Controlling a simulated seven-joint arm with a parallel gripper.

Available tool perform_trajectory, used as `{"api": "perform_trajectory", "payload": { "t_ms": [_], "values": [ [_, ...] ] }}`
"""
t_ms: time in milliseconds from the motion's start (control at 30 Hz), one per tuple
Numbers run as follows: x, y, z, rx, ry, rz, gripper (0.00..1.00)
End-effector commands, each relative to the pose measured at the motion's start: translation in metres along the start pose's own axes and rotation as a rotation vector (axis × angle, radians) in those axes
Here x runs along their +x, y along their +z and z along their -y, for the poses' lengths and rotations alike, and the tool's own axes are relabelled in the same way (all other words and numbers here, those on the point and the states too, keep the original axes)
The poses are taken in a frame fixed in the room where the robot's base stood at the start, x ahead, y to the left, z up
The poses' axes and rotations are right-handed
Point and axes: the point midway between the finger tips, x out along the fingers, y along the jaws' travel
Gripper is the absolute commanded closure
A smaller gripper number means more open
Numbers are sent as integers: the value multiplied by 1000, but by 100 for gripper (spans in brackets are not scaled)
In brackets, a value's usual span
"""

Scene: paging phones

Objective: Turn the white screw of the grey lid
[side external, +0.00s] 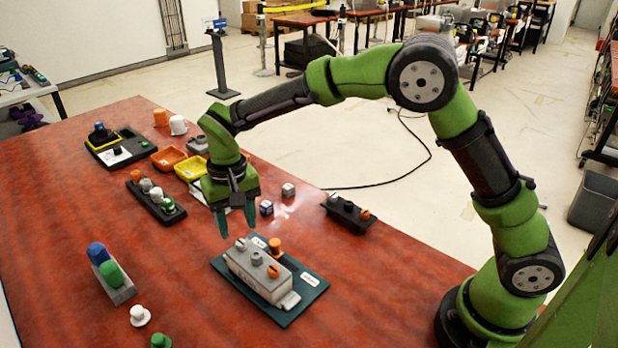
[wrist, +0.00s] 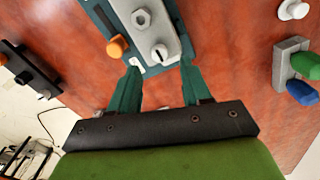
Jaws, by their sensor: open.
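The grey lid (side external: 264,278) sits on a dark teal board (side external: 312,292) on the table, and its end shows at the top of the wrist view (wrist: 172,26). The white screw (side external: 241,244) is a slotted knob at the lid's far left end; in the wrist view it (wrist: 159,52) lies just beyond my fingertips, roughly centred between them. A grey hexagonal piece (side external: 257,257) and an orange screw (side external: 273,271) follow along the lid. My gripper (side external: 237,230) is open and empty above the white screw, pointing down; both fingers show in the wrist view (wrist: 159,72).
An orange knob (side external: 275,246) stands on the board beside the lid. A black block with knobs (side external: 348,212) is to the right, and a grey block with blue and green pieces (side external: 112,275) to the left. Red table between is clear.

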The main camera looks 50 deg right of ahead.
Motion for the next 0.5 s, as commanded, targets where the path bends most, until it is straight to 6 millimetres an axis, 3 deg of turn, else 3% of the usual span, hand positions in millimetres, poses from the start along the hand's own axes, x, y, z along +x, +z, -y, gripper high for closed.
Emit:
{"api": "perform_trajectory", "payload": {
  "t_ms": [33, 300, 500],
  "values": [
    [-15, -1, 1, 1, -4, -6, 52],
    [-80, -1, 0, 0, -3, -5, 52],
    [-112, 0, 0, 0, -1, -2, 52]
  ]
}}
